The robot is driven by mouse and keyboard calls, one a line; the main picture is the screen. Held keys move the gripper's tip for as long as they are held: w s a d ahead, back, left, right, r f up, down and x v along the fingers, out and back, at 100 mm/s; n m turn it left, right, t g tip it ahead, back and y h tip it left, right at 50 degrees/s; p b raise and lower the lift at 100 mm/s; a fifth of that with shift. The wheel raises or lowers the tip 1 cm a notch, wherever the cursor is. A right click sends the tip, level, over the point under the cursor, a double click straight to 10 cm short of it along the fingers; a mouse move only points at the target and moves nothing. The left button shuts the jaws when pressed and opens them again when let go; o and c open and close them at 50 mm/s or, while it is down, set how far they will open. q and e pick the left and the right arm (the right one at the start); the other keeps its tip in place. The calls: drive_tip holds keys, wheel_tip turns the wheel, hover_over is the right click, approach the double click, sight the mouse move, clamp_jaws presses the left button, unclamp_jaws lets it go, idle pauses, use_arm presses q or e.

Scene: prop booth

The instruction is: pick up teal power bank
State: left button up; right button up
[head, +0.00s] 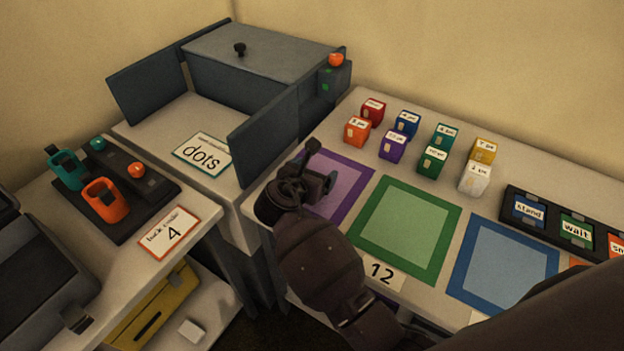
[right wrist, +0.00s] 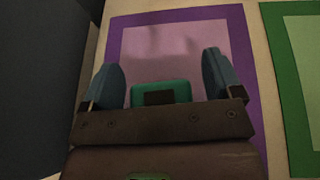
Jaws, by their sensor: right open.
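A teal block (right wrist: 160,90), which looks like the teal power bank, shows in the right wrist view with a dark patch on its near side. It sits over the purple-bordered mat (right wrist: 229,30), between the two fingers of my right gripper (right wrist: 166,66). The fingers are open, with gaps on both sides of it. In the head view my right gripper (head: 318,182) is over the left part of the purple mat (head: 352,178), and the block is hidden behind it. My left gripper is not in view.
Green (head: 439,188) and blue (head: 462,283) mats lie to the right. Several small coloured boxes (head: 432,162) stand behind them. A grey panel (head: 264,137) rises left of the purple mat. A tray of labelled cards (head: 553,205) lies at right.

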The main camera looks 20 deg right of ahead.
drive_tip(key=shift+c, duration=0.4)
drive_tip(key=c, duration=1)
drive_tip(key=shift+r, duration=0.1)
